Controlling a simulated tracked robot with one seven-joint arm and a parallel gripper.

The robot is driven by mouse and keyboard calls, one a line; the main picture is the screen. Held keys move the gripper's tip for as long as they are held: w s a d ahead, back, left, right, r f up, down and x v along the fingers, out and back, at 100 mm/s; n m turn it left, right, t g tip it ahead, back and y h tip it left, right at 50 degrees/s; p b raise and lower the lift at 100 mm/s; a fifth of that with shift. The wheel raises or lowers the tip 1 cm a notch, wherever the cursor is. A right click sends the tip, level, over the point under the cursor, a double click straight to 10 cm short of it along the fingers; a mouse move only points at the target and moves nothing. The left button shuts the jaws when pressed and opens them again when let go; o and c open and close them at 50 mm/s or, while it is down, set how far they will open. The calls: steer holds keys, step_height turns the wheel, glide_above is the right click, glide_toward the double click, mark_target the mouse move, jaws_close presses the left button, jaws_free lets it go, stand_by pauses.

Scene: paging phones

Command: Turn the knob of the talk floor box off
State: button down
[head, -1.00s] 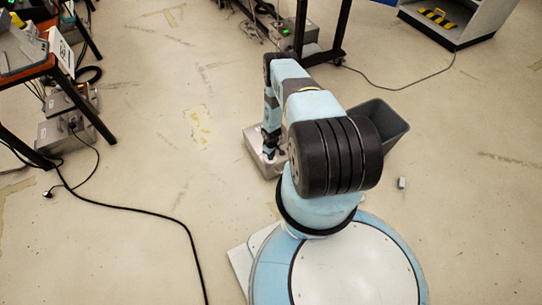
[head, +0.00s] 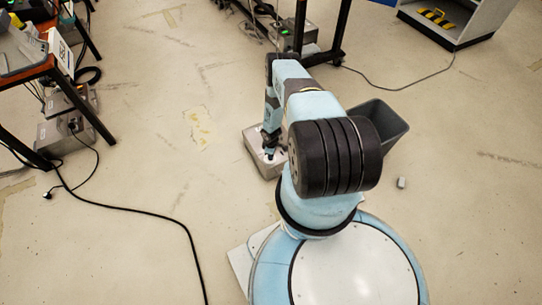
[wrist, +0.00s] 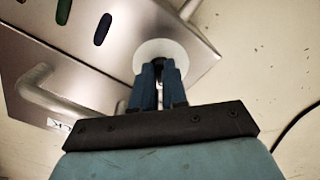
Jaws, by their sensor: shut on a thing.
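The talk floor box (head: 257,158) is a grey metal box on the floor, partly hidden behind my arm in the head view. In the wrist view the box (wrist: 85,65) fills the upper left, with a partly seen label (wrist: 59,126) ending in "LK", a bent metal handle and dark green and blue oval marks. A round white disc (wrist: 161,50) on its top surrounds the knob, which is mostly hidden between my fingers. My gripper (wrist: 160,72) points at the disc, its dark blue fingers shut on the knob. It also shows at the box in the head view (head: 269,155).
A dark grey bin (head: 388,123) stands right of my arm. A small grey block (head: 402,183) lies on the floor. A black cable (head: 150,212) runs across the left floor. Orange-edged tables (head: 28,72) with other metal boxes are at the left. Open floor lies between.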

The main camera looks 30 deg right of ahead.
steer(key=c, duration=1.2)
jaws_free()
steer(key=shift+o, duration=0.2)
steer(key=shift+r, duration=0.1)
step_height(320, 180, up, 14)
steer(key=shift+f, duration=0.25)
